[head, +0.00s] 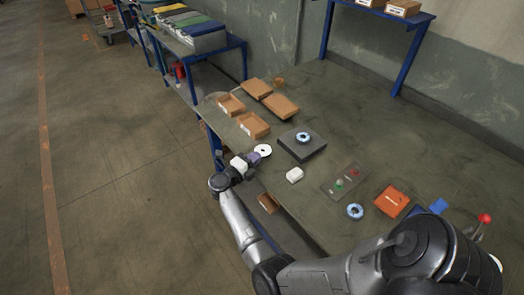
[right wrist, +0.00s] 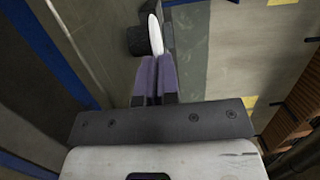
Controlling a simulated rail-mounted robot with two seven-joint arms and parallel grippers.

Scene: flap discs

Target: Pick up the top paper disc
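A white paper disc (head: 263,150) with a dark centre hole is at the fingertips of my right gripper (head: 254,158), near the left edge of the workbench. In the right wrist view the disc (right wrist: 155,35) is seen edge-on between the purple fingers of the gripper (right wrist: 156,75), which are close together on its lower edge. A blue-and-white ring-shaped disc (head: 303,137) lies on a dark block (head: 312,150). Another such disc (head: 355,211) lies on the bench nearer to me.
The workbench (head: 330,110) has open cardboard trays (head: 253,125) and flat brown boxes (head: 281,106) at the back left. A small white object (head: 294,175), a panel with buttons (head: 345,181), an orange box (head: 391,200) and a red-knobbed lever (head: 485,218) stand nearer.

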